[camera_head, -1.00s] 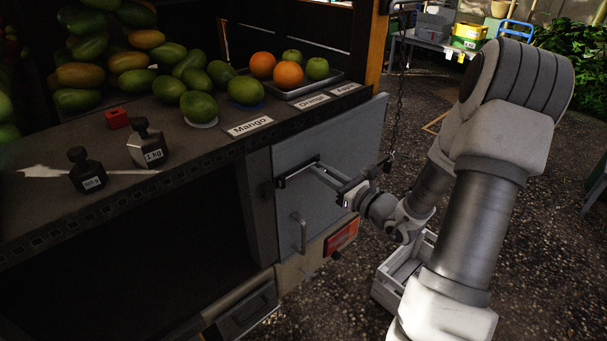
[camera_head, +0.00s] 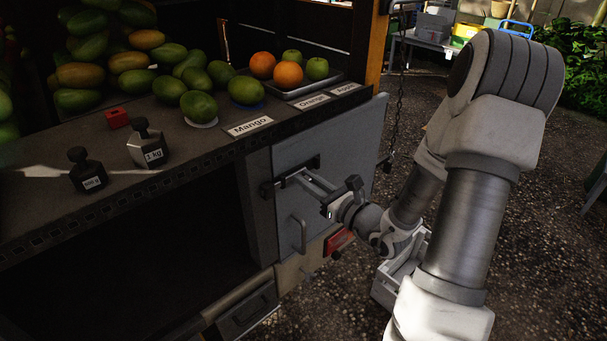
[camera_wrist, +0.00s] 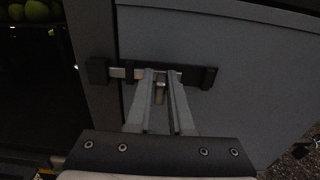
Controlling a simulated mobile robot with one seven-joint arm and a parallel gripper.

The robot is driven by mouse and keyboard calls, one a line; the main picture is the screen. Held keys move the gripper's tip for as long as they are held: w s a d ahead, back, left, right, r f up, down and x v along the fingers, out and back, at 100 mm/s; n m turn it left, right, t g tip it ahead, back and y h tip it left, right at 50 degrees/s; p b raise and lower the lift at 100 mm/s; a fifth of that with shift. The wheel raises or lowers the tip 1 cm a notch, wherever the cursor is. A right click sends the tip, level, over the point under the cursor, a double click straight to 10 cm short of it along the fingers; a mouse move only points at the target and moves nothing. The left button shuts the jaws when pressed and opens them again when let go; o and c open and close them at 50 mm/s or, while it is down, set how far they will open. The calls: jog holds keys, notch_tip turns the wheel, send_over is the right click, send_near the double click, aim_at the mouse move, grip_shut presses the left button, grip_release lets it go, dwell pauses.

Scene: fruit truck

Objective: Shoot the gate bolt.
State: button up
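The gate bolt (camera_wrist: 118,73) is a pale metal bar lying across a black mount on the grey gate (camera_head: 345,150). In the wrist view the bar spans from the black keeper (camera_wrist: 97,71) on the left post to the black bracket (camera_wrist: 208,77) on the gate; how deep its end sits in the keeper is hidden. My gripper (camera_wrist: 161,76) has its fingers close together around the small bolt handle (camera_wrist: 160,92), one on each side. In the head view my gripper (camera_head: 301,176) reaches the bolt from the right, and its fingertips hide part of it.
A bar handle (camera_head: 299,235) sticks out of the gate below the bolt. A counter (camera_head: 220,139) with fruit and weights runs above left. A chain (camera_head: 396,100) hangs at the gate's right edge. A pale crate (camera_head: 388,287) stands on the ground below my arm.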

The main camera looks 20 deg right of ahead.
jog(key=o, duration=0.3)
jog(key=v, duration=0.7)
dwell(0.5)
jog(key=shift+r, duration=0.1)
